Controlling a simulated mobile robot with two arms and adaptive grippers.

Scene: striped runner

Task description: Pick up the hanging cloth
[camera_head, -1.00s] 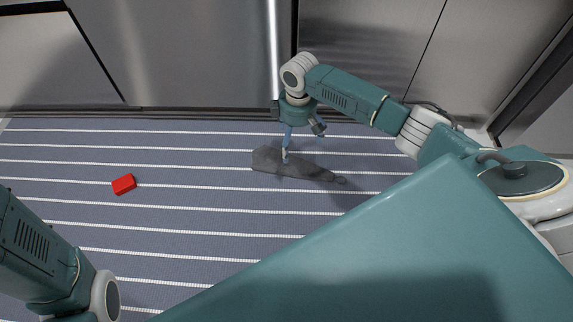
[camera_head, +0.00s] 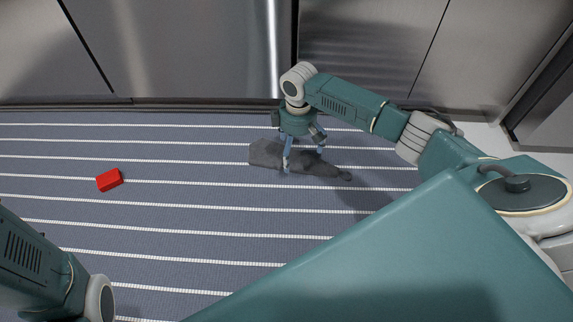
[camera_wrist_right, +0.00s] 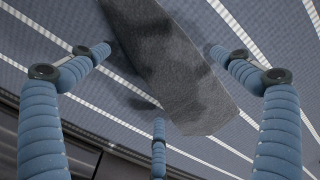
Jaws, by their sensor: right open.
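The cloth (camera_head: 264,154) is dark grey and lies on the striped runner, not hanging, with a narrow loop-like end at its right. In the right wrist view the cloth (camera_wrist_right: 172,62) runs from the top edge down between the fingers. My right gripper (camera_head: 304,160) is open over the cloth, its blue fingers spread and pointing down. It holds nothing. One fingertip looks very close to the cloth; I cannot tell whether it touches. My left arm shows at the lower left, but its gripper is out of frame.
A red block (camera_head: 109,180) lies on the striped runner (camera_head: 180,215), well left of the cloth. Metal cabinet fronts (camera_head: 200,50) stand along the back, just beyond the runner's far edge. The runner between block and cloth is clear.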

